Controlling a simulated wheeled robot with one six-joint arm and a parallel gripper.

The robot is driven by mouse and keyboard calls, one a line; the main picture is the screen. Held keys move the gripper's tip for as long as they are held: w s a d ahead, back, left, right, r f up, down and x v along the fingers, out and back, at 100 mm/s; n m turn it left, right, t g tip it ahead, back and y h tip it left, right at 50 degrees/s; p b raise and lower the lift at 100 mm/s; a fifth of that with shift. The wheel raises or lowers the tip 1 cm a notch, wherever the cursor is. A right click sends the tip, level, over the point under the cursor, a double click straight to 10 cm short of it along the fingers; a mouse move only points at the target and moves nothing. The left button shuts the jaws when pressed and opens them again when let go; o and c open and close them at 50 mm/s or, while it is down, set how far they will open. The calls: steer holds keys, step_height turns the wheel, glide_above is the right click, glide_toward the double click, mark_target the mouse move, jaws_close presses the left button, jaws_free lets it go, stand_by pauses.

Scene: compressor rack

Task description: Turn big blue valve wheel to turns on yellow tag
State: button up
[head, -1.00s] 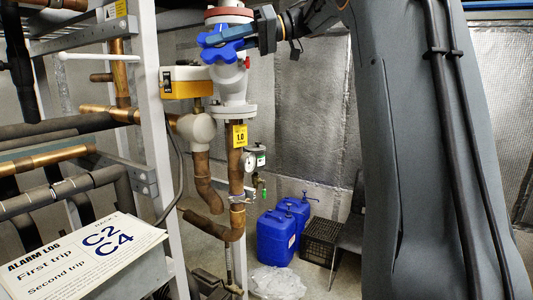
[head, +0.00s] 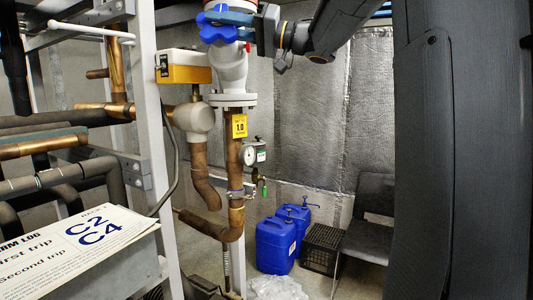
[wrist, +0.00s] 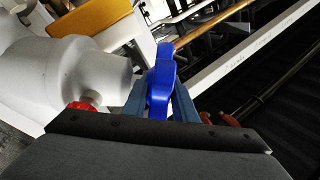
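The big blue valve wheel (head: 217,32) is at the top of the head view, on a pale grey valve body (head: 232,72). The yellow tag (head: 239,126) hangs below it on the pipe and reads 1.0. My gripper (head: 232,18) reaches in from the right at the wheel's height. In the wrist view the wheel (wrist: 160,75) is edge-on between the two blue-grey fingers of my gripper (wrist: 160,98). The fingers press on both sides of its rim with no clear gap. The wheel's top is partly hidden by the fingers in the head view.
A yellow and white actuator box (head: 184,67) sits just left of the valve. A pressure gauge (head: 250,155) is below. Blue canisters (head: 276,245), a black crate (head: 322,248) and a chair (head: 368,225) are on the floor behind.

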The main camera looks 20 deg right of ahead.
steer(key=shift+f+m+t+b, duration=0.2)
steer(key=shift+m+t+b, duration=0.55)
steer(key=shift+b, duration=1.45)
